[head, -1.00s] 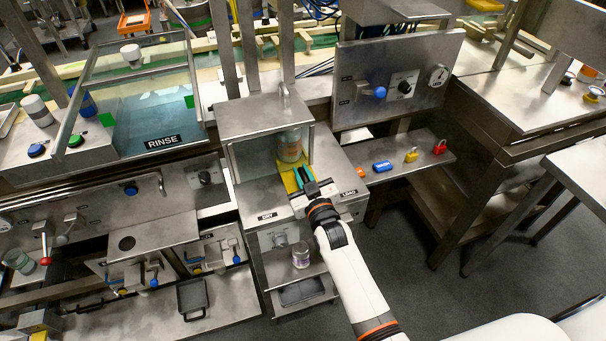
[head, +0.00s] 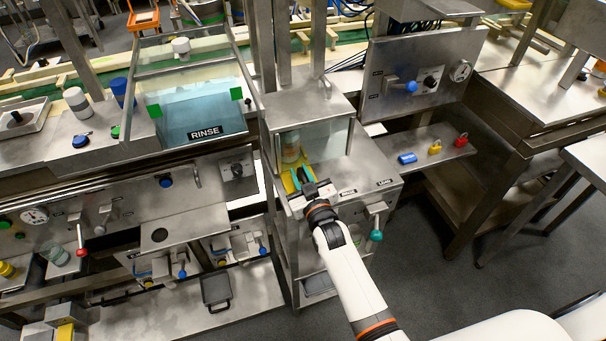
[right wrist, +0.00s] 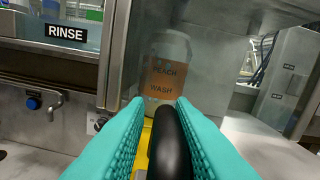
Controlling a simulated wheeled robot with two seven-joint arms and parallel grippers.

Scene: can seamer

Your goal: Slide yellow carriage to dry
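The yellow carriage (head: 289,184) is at the left side of the steel hooded box (head: 310,108), partly hidden by my right gripper. It also shows as a yellow strip in the right wrist view (right wrist: 146,138). A jar labelled PEACH WASH (right wrist: 166,68) stands upright on it inside the box; it shows through the clear front in the head view (head: 290,148). My right gripper (head: 303,182) has teal fingers. In the right wrist view they close on both sides of a black handle (right wrist: 168,140) in front of the carriage. The DRY label is hidden. My left gripper is not in view.
A LOAD label (head: 384,182) lies on the bare steel top to the right. A teal-knobbed lever (head: 376,236) hangs below it. The RINSE tank (head: 205,115) stands left of the box. Blue, yellow and red padlocks (head: 461,140) sit on the right shelf.

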